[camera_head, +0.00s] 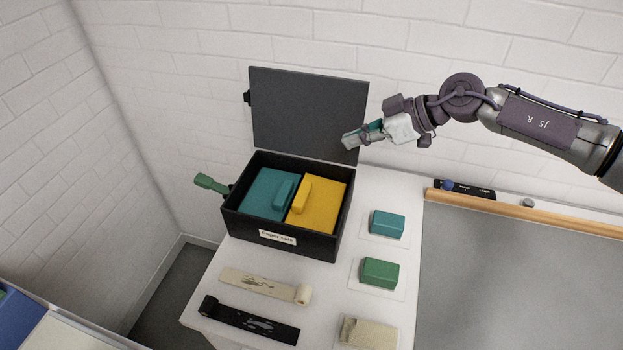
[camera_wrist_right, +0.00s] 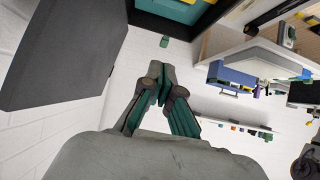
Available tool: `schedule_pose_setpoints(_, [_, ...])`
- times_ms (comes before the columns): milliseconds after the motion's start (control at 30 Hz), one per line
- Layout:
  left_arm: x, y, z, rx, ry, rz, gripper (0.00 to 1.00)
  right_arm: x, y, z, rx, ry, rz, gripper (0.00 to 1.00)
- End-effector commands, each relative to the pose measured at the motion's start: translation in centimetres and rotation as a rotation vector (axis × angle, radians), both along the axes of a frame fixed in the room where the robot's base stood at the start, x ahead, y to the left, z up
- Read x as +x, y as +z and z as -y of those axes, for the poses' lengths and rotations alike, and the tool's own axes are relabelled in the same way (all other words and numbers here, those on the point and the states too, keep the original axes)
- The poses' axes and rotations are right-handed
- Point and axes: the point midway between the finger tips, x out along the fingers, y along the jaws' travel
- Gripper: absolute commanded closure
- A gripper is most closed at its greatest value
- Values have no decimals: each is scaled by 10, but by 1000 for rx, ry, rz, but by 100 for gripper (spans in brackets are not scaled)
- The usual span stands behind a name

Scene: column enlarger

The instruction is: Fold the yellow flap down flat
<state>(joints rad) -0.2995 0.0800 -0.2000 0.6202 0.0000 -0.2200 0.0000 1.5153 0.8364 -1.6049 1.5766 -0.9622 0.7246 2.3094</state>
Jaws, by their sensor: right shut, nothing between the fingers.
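The yellow flap (camera_head: 325,205) lies in the right half of a black open-topped box (camera_head: 291,243) and looks flat, with a raised yellow grip along its left side. A teal flap (camera_head: 258,190) with a similar grip fills the left half. The box's dark lid (camera_head: 308,110) stands open at the back; it also shows in the wrist view (camera_wrist_right: 60,55). My right gripper (camera_head: 349,140) is shut and empty, high beside the lid's right edge and above the back of the box. Its closed fingers show in the wrist view (camera_wrist_right: 160,80). My left gripper is not in view.
A green handle (camera_head: 211,184) sticks out from the box's left side. Teal (camera_head: 387,223) and green (camera_head: 380,272) blocks and a cream packet (camera_head: 362,332) stand to the right. Cream (camera_head: 260,285) and black (camera_head: 250,319) strips lie in front. White brick walls rise behind and left.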

Motion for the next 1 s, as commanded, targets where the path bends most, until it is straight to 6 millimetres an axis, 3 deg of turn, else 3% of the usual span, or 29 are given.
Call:
schedule_pose_setpoints(33, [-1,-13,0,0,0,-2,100,0,-13,0,0,0,0,100])
schedule_pose_setpoints(200, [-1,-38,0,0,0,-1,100,0,-37,0,1,0,0,100])
schedule_pose_setpoints(467, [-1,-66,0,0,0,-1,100,0,-66,0,1,1,1,100])
schedule_pose_setpoints(667, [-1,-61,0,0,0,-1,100,2,-70,-9,0,3,-1,100])
schedule_pose_setpoints(1000, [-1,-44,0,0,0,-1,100,18,-109,-62,0,4,-3,100])
